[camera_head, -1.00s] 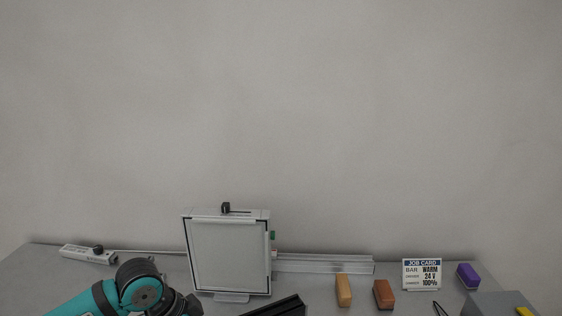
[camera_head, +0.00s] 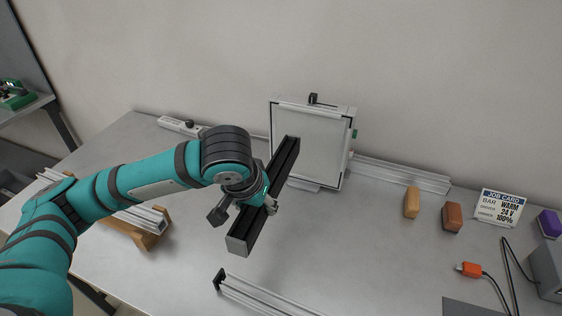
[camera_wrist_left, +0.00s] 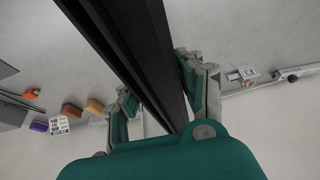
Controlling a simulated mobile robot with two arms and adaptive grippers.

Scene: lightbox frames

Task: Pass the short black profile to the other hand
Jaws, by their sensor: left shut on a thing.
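The short black profile (camera_head: 279,180) is held above the table in front of the white panel, lying slantwise in the head view. My left gripper (camera_head: 256,197) is shut on it near its middle. The left wrist view shows the black profile (camera_wrist_left: 130,55) running between the two fingers of the left gripper (camera_wrist_left: 158,98). The profile's near end with a grey face (camera_head: 238,246) points down toward the front of the table. My right gripper shows in neither view.
The framed light panel (camera_head: 312,145) stands at the back. Silver profiles lie on a wooden rest (camera_head: 150,240) at left and at the front (camera_head: 262,292). Two blocks (camera_head: 412,203), a job card (camera_head: 500,206) and an orange connector (camera_head: 469,269) are at right. The table's middle right (camera_head: 370,240) is clear.

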